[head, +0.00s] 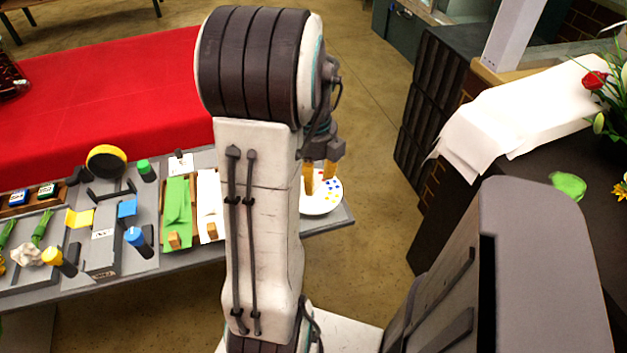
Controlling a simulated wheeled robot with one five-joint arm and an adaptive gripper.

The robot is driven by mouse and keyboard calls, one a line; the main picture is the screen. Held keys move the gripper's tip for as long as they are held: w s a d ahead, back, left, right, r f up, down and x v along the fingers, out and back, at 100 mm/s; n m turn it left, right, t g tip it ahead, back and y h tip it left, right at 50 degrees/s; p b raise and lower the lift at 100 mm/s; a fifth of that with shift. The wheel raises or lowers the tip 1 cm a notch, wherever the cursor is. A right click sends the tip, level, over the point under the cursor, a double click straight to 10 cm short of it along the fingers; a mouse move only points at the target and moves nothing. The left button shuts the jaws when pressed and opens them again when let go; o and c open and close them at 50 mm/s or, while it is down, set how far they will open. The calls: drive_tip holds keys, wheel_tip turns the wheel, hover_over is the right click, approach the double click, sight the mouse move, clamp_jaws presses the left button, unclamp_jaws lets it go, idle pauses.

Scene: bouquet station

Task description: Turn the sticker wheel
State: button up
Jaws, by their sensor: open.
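The sticker wheel (322,205) is a white disc with coloured dots, at the right end of the grey table. My arm hides its left part. My gripper (319,178) points down, its two orange-tan fingers apart with nothing seen between them. In the picture the fingers overlap the wheel's upper part. I cannot tell whether they touch the wheel or hover above it.
Left of the wheel, the grey table (147,268) holds green paper (177,215), white paper (208,200), a black-and-yellow round item (106,160) and several capped bottles. A dark counter with white sheets (520,112) and flowers stands right. Floor between them is clear.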

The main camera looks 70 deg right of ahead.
drive_tip(key=shift+f, duration=0.75)
clamp_jaws()
